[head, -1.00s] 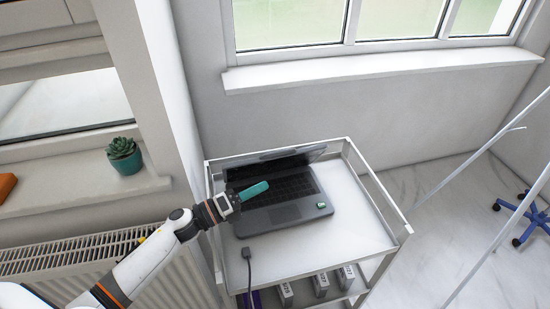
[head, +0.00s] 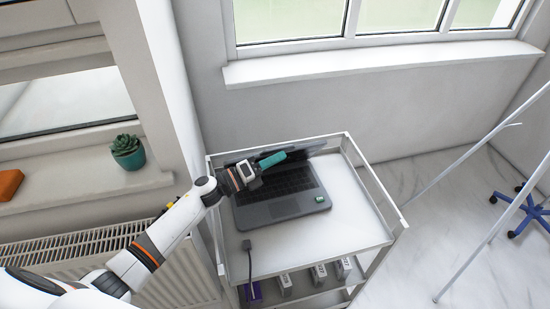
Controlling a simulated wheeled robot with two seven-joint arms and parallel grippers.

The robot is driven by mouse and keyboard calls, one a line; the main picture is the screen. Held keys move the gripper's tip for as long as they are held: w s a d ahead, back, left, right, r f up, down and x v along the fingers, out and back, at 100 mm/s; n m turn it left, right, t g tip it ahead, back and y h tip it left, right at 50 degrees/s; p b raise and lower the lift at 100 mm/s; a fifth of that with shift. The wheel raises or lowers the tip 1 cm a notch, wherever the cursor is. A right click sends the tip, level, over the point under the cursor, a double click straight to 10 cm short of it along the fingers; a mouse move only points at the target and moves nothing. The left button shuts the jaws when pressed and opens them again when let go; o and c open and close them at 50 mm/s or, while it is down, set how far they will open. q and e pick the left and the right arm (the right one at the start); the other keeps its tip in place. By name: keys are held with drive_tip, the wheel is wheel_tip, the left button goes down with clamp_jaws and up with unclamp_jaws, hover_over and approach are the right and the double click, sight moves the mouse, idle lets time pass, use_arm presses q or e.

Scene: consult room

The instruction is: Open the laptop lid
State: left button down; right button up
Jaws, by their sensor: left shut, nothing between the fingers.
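The dark laptop (head: 283,207) sits on the top shelf of a white trolley (head: 345,230). Its lid (head: 308,150) is raised at the back, so the keyboard shows. My left gripper (head: 272,159), with teal fingers, is shut and empty. It is over the back of the keyboard, close to the lid's inner side. Whether it touches the lid cannot be told. The gripper and wrist hide the back left part of the keyboard and part of the lid. My right gripper is not in view.
The trolley has a raised rail (head: 374,182) around its top. A dark cable (head: 248,262) hangs at its front. Several white boxes (head: 319,274) stand on the lower shelf. A plant (head: 127,152) stands on the left sill. The shelf right of the laptop is clear.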

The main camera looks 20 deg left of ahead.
use_arm(q)
drive_tip(key=w+a+r+n+p, duration=0.2)
drive_tip(key=w+r, duration=0.1)
drive_tip(key=shift+w+a+y, duration=0.15)
drive_tip(key=shift+a+y, duration=0.1)
drive_tip(key=shift+y, duration=0.05)
drive_tip(key=w+a+n, duration=0.2)
drive_tip(key=w+a+r+n, duration=0.1)
drive_tip(key=w, duration=0.1)
drive_tip(key=shift+y+p, duration=0.3)
drive_tip(key=shift+y, duration=0.1)
drive_tip(key=shift+f+g, duration=0.15)
drive_tip(key=shift+g, duration=0.15)
